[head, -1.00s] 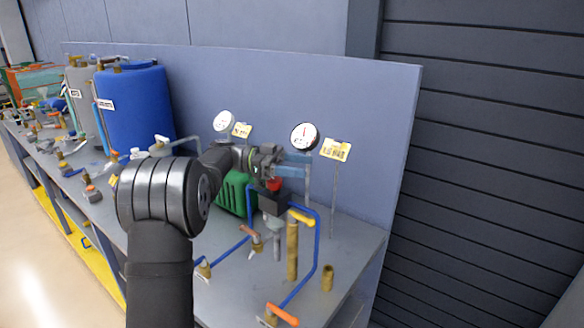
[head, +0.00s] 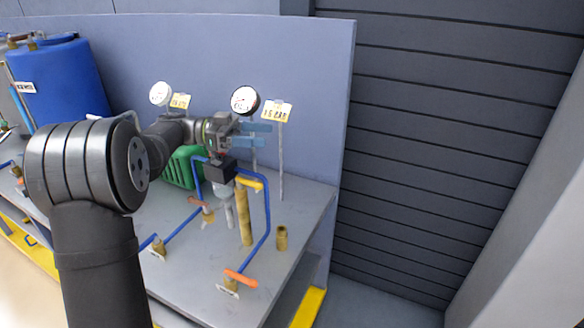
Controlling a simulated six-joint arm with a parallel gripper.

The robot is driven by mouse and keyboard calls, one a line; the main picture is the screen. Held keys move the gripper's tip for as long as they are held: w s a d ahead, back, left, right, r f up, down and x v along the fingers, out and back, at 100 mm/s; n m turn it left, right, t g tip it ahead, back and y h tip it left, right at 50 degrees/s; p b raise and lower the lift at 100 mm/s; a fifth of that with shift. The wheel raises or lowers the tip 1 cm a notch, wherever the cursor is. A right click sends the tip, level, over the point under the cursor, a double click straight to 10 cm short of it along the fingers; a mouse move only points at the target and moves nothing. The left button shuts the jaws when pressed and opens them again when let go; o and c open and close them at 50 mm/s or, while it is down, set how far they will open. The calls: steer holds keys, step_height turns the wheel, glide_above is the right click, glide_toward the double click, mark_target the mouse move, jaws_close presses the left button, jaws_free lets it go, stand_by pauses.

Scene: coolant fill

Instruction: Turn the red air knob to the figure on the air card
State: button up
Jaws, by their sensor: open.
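My gripper (head: 264,135) reaches in from the left over the right end of the bench, its two blue fingers apart with nothing seen between them. The black air regulator block (head: 221,169) sits just below it on blue pipework. The red knob does not show now; the gripper seems to hide it. The larger white dial gauge (head: 244,100) stands behind and above the gripper. The air card (head: 277,111), white and yellow on a thin post, is right of that gauge; its figure is small and may read 1.5 bar.
A second gauge (head: 160,94) and card (head: 180,100) stand left. A green unit (head: 180,168) is behind my arm. Blue pipes (head: 268,208), an upright brass cylinder (head: 244,215) and an orange-handled valve (head: 241,278) crowd the bench (head: 205,262). A blue tank (head: 62,80) is at far left.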

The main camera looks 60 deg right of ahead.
steer(key=s+a, duration=0.9)
steer(key=s, duration=0.4)
steer(key=shift+s+a, duration=0.15)
steer(key=shift+s, duration=0.25)
stand_by(0.8)
stand_by(0.3)
steer(key=w+a+f+n+t+h, duration=0.1)
steer(key=w+f+n+t+h, duration=0.25)
steer(key=w, duration=0.75)
steer(key=w+a+f+n+t+h, duration=0.15)
steer(key=w+n+t+h, duration=0.3)
steer(key=w, duration=0.55)
steer(key=w+a+f+n+t+h, duration=0.1)
steer(key=w+f+n+t+h, duration=0.3)
steer(key=w, duration=0.7)
steer(key=shift+m+t, duration=0.4)
steer(key=shift+t, duration=0.3)
steer(key=s+d, duration=0.1)
steer(key=d, duration=0.4)
steer(key=s+d, duration=0.1)
steer(key=d, duration=0.5)
steer(key=s+d, duration=0.1)
steer(key=d, duration=0.5)
steer(key=shift+s+r, duration=0.15)
steer(key=shift+s, duration=0.15)
steer(key=c, duration=1)
